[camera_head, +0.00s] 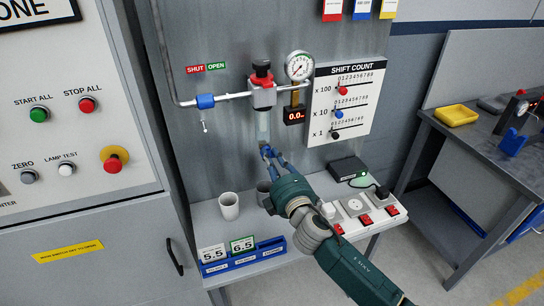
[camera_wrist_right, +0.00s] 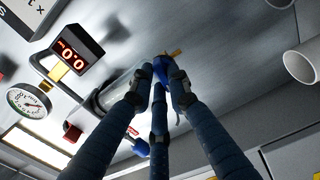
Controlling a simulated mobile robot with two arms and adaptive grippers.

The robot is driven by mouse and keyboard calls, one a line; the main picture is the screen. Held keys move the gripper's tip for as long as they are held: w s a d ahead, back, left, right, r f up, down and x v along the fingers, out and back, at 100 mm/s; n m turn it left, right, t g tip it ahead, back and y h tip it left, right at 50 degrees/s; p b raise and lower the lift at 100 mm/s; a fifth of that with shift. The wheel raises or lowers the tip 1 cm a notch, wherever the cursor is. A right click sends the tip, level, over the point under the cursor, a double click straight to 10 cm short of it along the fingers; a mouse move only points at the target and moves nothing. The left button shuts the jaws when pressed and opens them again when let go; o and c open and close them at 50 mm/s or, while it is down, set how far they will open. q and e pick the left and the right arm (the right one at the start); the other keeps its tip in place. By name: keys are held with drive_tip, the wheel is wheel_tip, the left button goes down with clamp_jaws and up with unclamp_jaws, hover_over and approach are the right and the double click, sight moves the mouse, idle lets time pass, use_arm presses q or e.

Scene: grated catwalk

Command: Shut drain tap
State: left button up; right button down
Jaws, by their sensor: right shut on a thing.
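The filter unit has a red and black knob (camera_head: 262,68) on top and a clear bowl (camera_head: 262,125) below, fixed to the wall pipe. My right gripper (camera_head: 268,153) reaches up to the bowl's lower end, and its fingers hide most of the drain tap in the head view. In the right wrist view, its fingers (camera_wrist_right: 160,88) close around a small blue part (camera_wrist_right: 161,68), apparently the tap, with a brass-coloured tip (camera_wrist_right: 175,53) beside it. I cannot tell the tap's turn position. My left gripper is not in view.
A blue pipe valve (camera_head: 205,101) sits under a SHUT/OPEN label (camera_head: 206,67). A round gauge (camera_head: 299,66) and digital readout (camera_head: 294,116) are close right of the bowl. A white cup (camera_head: 229,206), number cards (camera_head: 228,250) and a switch strip (camera_head: 365,219) stand on the shelf below.

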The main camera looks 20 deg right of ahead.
drive_tip(key=shift+n, duration=0.7)
drive_tip(key=c, duration=1.7)
unclamp_jaws()
drive_tip(key=shift+a, duration=0.1)
drive_tip(key=shift+o, duration=0.2)
drive_tip(key=s, duration=1.2)
drive_tip(key=shift+d, duration=0.25)
